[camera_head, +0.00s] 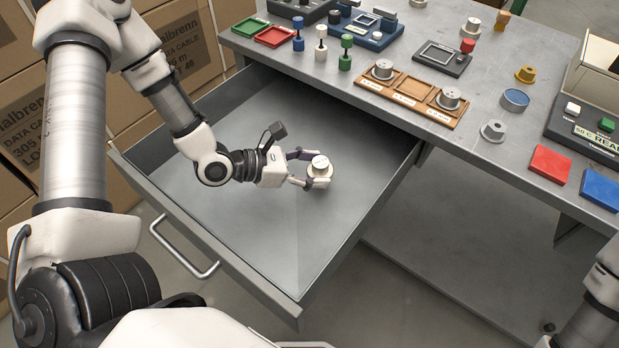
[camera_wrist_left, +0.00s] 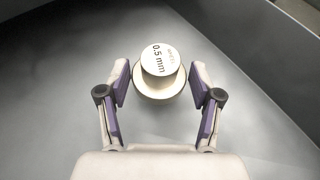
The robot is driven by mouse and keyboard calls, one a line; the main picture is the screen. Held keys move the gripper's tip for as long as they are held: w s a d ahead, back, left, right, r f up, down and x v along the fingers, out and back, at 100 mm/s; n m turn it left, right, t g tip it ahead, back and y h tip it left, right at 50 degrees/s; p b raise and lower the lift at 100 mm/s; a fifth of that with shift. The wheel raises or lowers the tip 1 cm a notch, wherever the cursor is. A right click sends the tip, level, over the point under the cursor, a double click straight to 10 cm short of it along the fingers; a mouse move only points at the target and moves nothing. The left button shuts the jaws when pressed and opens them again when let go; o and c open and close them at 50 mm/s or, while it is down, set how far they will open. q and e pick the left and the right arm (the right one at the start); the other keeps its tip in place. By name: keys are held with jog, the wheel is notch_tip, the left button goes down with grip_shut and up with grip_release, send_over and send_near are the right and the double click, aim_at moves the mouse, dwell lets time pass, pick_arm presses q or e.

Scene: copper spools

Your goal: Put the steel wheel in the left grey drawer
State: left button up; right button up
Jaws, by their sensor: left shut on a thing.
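The steel wheel (camera_head: 319,168) is a pale, flanged spool. In the left wrist view the wheel (camera_wrist_left: 158,68) shows "0.5 mm" on its top, with a smaller line hard to read. My left gripper (camera_head: 306,168) is shut on the wheel, its purple-padded fingers (camera_wrist_left: 160,92) on either side of it. It holds the wheel inside the open left grey drawer (camera_head: 250,222); I cannot tell whether the wheel touches the drawer floor. Part of my right arm shows at the lower right; its gripper is out of view.
A wooden tray (camera_head: 412,86) on the grey table (camera_head: 515,60) holds a spool in each end slot; its middle slot is empty. Red and blue blocks lie near the table edge. Cardboard boxes (camera_head: 120,75) stand left of the drawer. The drawer floor around the wheel is clear.

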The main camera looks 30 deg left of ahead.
pick_arm(q)
notch_tip(320, 180, down, 4)
jog(key=shift+a+f+b, duration=0.1)
jog(key=shift+b, duration=0.2)
jog(key=shift+s+f, duration=0.1)
jog(key=o, duration=1.3)
jog(key=shift+c, duration=0.2)
